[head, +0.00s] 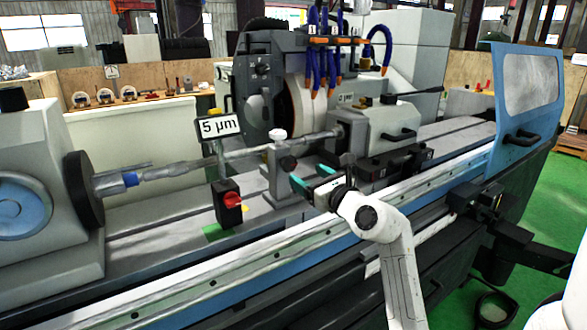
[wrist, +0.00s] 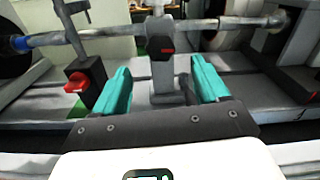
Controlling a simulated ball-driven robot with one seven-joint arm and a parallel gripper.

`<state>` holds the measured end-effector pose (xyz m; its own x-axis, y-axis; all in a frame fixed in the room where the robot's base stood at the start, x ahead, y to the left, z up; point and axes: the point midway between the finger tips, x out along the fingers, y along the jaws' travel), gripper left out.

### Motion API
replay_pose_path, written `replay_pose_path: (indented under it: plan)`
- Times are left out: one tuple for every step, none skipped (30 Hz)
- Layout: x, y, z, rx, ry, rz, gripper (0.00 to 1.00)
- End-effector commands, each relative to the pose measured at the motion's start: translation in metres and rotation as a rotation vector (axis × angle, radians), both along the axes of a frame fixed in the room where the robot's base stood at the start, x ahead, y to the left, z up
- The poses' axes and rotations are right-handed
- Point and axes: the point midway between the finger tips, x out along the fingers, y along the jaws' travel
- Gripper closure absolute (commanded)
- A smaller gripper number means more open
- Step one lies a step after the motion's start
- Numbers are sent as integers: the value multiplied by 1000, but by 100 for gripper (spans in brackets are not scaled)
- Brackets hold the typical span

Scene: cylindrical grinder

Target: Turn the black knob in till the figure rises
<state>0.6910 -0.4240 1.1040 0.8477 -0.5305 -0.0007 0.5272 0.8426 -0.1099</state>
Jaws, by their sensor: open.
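The black knob (head: 288,163) sits on the grey steady rest that stands under the shaft. In the wrist view the black knob (wrist: 160,45) faces me, with a short red mark on it. A sign (head: 221,127) reading "5 µm" stands left of the rest. My gripper (head: 313,178) has teal fingers and is open and empty, in front of and to the right of the rest in the head view. In the wrist view my gripper (wrist: 160,75) has its fingers spread on either side of the rest's post, with the knob seen between and beyond their tips.
A black box with a red knob (head: 232,200) stands left of the rest; this red knob (wrist: 75,84) also shows in the wrist view. The shaft (head: 180,169) runs across above the machine bed. The grinding wheel (head: 292,105) is behind.

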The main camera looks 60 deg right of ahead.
Motion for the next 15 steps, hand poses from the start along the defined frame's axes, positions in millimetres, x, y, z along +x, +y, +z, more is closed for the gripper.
replay_pose_path:
  plan:
    - [9,-6,2,-1,1,2,26]
    - [14,-8,1,-2,1,2,26]
    - [20,-12,1,-2,2,2,26]
    - [25,-15,1,-2,1,2,26]
    - [30,-18,1,-1,1,3,26]
    - [35,-22,1,0,0,2,26]
    - [39,-24,1,0,0,2,26]
    - [43,-27,1,0,1,1,26]
    - [48,-30,1,-2,1,0,26]
    - [51,-32,0,-1,1,1,26]
    - [54,-34,1,-1,1,1,26]
    - [57,-36,0,0,0,1,26]
    - [59,-37,0,1,0,1,26]
    - [61,-38,0,0,-1,0,26]
    - [63,-39,0,0,-1,0,26]
